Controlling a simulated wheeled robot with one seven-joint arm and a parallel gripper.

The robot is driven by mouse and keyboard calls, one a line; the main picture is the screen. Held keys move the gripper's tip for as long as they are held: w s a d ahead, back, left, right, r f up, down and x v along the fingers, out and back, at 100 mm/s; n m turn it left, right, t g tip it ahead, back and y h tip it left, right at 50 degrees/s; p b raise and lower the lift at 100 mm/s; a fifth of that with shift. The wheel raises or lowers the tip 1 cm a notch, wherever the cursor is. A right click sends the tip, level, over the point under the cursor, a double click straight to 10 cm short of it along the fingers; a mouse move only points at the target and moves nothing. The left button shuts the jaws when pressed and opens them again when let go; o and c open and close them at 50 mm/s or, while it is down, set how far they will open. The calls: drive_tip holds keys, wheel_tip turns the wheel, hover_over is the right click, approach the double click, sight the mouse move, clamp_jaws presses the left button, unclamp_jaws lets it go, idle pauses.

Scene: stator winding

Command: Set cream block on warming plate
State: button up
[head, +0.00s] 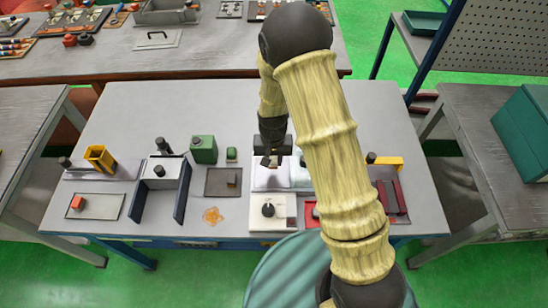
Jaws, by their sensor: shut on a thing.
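My gripper (270,160) points down over the middle of the bench, just above a pale, whitish plate (268,180). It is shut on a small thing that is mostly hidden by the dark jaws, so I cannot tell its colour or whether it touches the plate. A cream-white box-like piece (284,222) with a dark round knob stands at the front edge, below the gripper. I cannot tell for sure which piece is the warming plate. A dark grey plate (214,190) with a small brown block (232,182) lies left of the gripper.
A green box (203,149), a dark-walled fixture (160,171), a yellow holder (100,157) and a grey mat (108,206) with an orange block (78,203) stand left. Red fixtures (385,190) stand right. The bench's back is clear.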

sight(273, 167)
drive_tip(key=shift+f+b, duration=0.9)
drive_tip(key=shift+f, duration=0.6)
drive_tip(key=shift+f, duration=0.4)
drive_tip(key=shift+s, duration=0.15)
drive_tip(key=shift+w+f+b, duration=0.2)
drive_tip(key=shift+f+b, duration=0.1)
drive_tip(key=shift+b, duration=0.1)
drive_tip(key=shift+s+f, duration=0.1)
idle(0.4)
idle(0.4)
drive_tip(key=o, duration=1.3)
